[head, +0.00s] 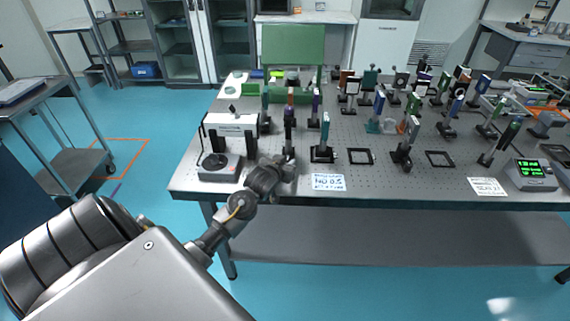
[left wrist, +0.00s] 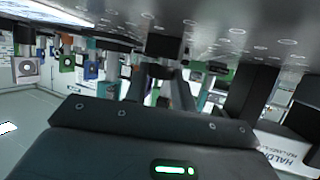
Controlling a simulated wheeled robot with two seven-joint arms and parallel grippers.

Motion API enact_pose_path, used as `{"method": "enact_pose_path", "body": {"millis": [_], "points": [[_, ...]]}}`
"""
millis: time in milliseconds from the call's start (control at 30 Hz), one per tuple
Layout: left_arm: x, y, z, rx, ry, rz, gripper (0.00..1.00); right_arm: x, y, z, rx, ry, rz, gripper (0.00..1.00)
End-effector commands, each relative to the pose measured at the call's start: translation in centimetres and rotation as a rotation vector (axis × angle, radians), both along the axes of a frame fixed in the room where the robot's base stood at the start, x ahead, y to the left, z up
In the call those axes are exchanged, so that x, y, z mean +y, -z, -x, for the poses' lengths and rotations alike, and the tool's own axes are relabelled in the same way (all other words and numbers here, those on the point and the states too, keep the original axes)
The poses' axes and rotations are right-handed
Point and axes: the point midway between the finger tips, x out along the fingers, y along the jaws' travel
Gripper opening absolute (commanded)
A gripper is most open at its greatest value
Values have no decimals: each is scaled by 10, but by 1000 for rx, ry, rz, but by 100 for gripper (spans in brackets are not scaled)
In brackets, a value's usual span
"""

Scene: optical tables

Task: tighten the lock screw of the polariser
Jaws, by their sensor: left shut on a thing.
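My left gripper (head: 289,158) reaches in from the lower left to the front edge of the optical table (head: 300,192), at the foot of a dark upright mount (head: 289,135). This mount stands in line with the gripper and is probably the polariser, though I cannot read a label on it. In the left wrist view, which is upside down, the gripper's fingers (left wrist: 160,72) are closed at a small dark part (left wrist: 165,46) close to the table surface. The lock screw itself is too small and hidden to make out. My right gripper is not in view.
A white-and-black boxed instrument (head: 232,126) and a grey box with a black knob (head: 219,167) stand left of the gripper. Another mount (head: 322,152) stands close on the right, with a label card (head: 328,182) in front. Several more mounts crowd the table's right half.

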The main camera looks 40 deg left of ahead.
Motion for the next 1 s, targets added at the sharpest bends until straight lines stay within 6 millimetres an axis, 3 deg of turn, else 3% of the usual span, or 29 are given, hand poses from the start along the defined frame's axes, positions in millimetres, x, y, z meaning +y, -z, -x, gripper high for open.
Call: {"method": "enact_pose_path", "body": {"millis": [300,667,700,867,1000], "points": [[-2,-3,-2,-6,-147,5,3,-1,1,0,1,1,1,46],[-2,-3,-1,-4,-163,3,3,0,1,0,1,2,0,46],[-2,-3,-1,-4,-163,3,27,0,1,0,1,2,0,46],[-2,-2,-1,-2,-163,3,48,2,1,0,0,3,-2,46],[-2,-1,-1,-1,-162,4,48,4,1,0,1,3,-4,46]]}}
